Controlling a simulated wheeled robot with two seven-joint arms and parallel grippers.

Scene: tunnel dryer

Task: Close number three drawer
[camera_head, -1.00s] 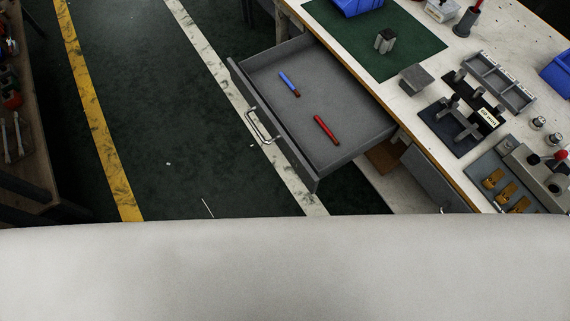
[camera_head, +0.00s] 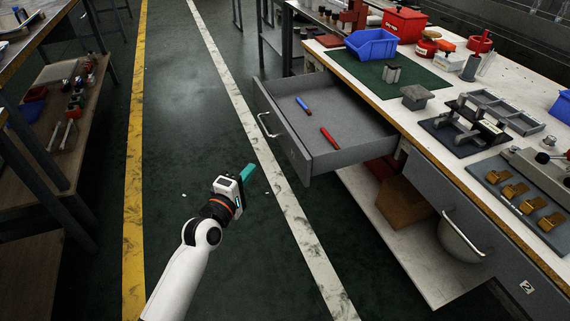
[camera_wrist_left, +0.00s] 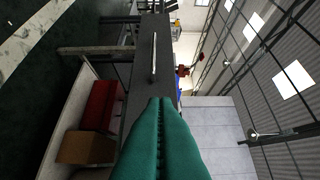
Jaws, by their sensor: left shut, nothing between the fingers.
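A grey drawer (camera_head: 345,112) stands pulled out from the workbench. It holds a blue marker-like stick (camera_head: 302,104) and a red one (camera_head: 329,138). Its front panel (camera_head: 283,130) has a metal handle (camera_head: 266,125). No number on this drawer is readable. My left gripper (camera_head: 247,172) is in front of the drawer, to the lower left of its front in the head view, apart from it. Its green fingers (camera_wrist_left: 160,101) are shut and empty. A grey panel (camera_wrist_left: 140,75) with a bar handle (camera_wrist_left: 154,56) lies ahead in the left wrist view. My right gripper is not visible.
The workbench (camera_head: 440,105) carries blue and red bins, fixtures and tools. A shut drawer marked 2 (camera_head: 526,287) is at lower right. Boxes sit on the shelf below. A shelf unit (camera_head: 70,110) stands at left. The floor between is clear.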

